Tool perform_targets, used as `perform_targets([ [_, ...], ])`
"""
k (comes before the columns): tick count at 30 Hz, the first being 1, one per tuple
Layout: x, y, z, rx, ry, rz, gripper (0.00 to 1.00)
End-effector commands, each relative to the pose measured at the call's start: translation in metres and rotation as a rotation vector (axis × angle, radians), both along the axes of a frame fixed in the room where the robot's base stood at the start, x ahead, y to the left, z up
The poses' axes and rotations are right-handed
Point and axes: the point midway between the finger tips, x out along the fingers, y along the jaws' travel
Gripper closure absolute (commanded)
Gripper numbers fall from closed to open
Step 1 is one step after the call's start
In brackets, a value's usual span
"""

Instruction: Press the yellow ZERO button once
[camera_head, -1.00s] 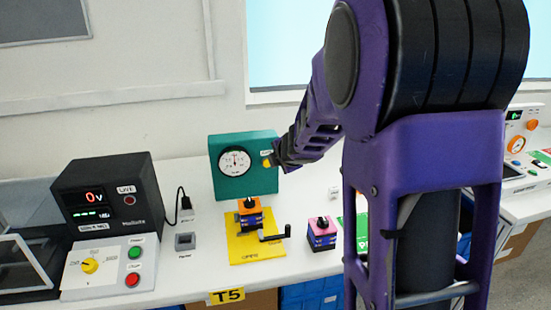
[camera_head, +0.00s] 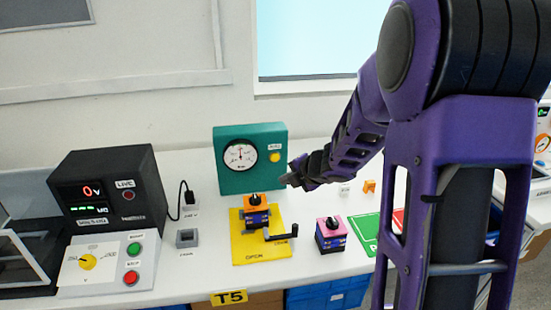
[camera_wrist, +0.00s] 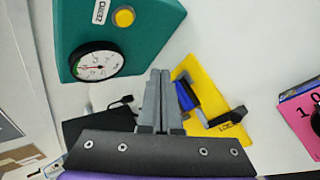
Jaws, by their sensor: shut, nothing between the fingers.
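The yellow ZERO button (camera_head: 247,157) is a round button on the front of a teal gauge box (camera_head: 232,182), right of its white dial (camera_head: 239,156). The button is fully visible in both views.
An orange-topped device with a black crank stands on a yellow base (camera_head: 262,257) below the gauge box. A pink-topped block (camera_head: 331,234) stands to its right. A black meter (camera_head: 107,189) and a switch panel (camera_head: 105,268) are at left.

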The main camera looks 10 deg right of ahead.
Motion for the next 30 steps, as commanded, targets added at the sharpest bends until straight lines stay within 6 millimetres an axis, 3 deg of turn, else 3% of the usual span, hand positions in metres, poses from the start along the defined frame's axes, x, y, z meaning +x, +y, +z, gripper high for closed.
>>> perform_targets([
  [15, 0.067, 0.000, 0.002, 0.000, 0.001, 0.001, 1.00],
  [21, 0.079, 0.000, 0.001, -0.001, 0.001, 0.000, 1.00],
  [30, 0.080, 0.000, 0.000, -0.001, 0.001, 0.000, 1.00],
])
